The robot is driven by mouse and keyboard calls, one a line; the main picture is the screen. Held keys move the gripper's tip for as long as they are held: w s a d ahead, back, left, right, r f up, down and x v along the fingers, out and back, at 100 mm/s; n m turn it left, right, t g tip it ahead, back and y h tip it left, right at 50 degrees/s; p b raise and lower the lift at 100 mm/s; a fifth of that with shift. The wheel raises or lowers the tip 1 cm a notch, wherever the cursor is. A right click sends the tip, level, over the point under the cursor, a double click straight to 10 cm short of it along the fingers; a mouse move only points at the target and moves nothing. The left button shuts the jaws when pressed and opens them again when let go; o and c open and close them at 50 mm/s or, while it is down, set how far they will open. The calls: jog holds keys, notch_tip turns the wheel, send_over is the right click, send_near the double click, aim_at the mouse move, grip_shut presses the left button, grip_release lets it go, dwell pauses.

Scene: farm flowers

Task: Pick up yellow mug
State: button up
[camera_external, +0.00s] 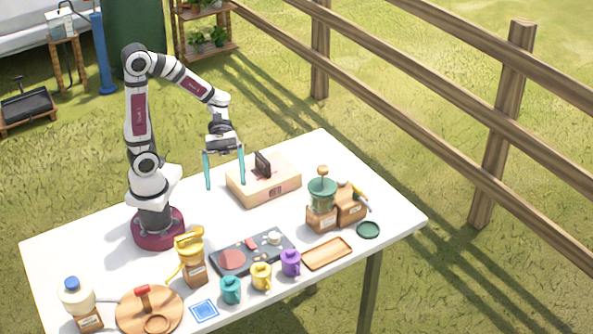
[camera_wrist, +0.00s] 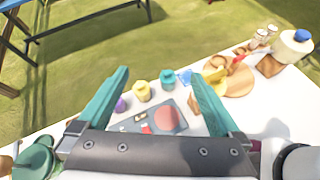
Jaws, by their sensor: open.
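The yellow mug (camera_external: 261,277) stands upright on the white table near its front edge, between a teal mug (camera_external: 230,290) on its left and a purple mug (camera_external: 291,262) on its right. In the wrist view the yellow mug (camera_wrist: 142,91) shows between my fingers, beyond a dark tray, with the teal mug (camera_wrist: 168,79) and purple mug (camera_wrist: 120,104) beside it. My gripper (camera_external: 226,186) is open and empty, pointing down high above the table, behind and well away from the mugs. Its two teal fingers frame the wrist view (camera_wrist: 160,95).
A dark tray (camera_external: 221,266) lies just behind the mugs. A yellow grinder-like item (camera_external: 190,246) stands left, a green grinder (camera_external: 322,195) right. A wooden tray (camera_external: 327,254), blue coaster (camera_external: 204,310) and round board (camera_external: 172,318) are nearby.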

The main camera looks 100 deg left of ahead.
jog(key=w+a+n+t, duration=0.3)
jog(key=n, duration=0.2)
send_near(264, 285)
jog(key=shift+d+f+m, duration=0.4)
jog(key=shift+d+f, duration=0.1)
jog(key=shift+d, duration=0.05)
jog(key=x, duration=0.6)
jog(key=shift+w, duration=0.45)
jog(key=c, duration=1.5)
jog(key=shift+a+r, duration=0.1)
jog(key=shift+r, duration=0.05)
